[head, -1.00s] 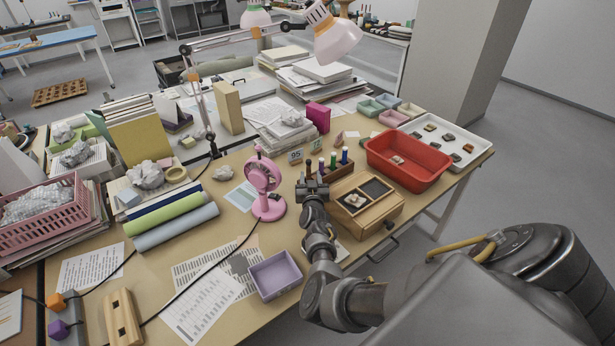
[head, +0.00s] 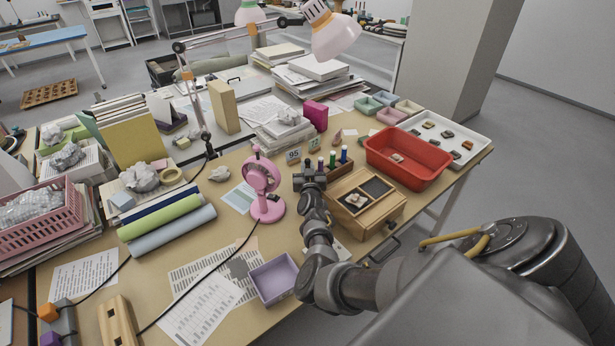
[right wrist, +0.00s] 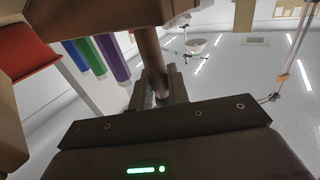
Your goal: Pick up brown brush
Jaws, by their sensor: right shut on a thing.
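My right gripper (head: 310,180) is at the left end of the wooden brush rack (head: 345,168), beside the pink fan. In the right wrist view its fingers (right wrist: 160,88) are shut on the brown brush (right wrist: 151,52), a round brown handle. The brush also shows as a small brown tip above the gripper in the head view (head: 309,163). In the wrist view the handle runs up to the rack (right wrist: 95,18); I cannot tell whether its lower end is still in the rack. My left gripper is not in view.
Purple, green (head: 333,158) and blue (head: 344,154) handles stand in the rack close by. A pink fan (head: 263,185) is left of the gripper, a wooden box (head: 365,205) right of it.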

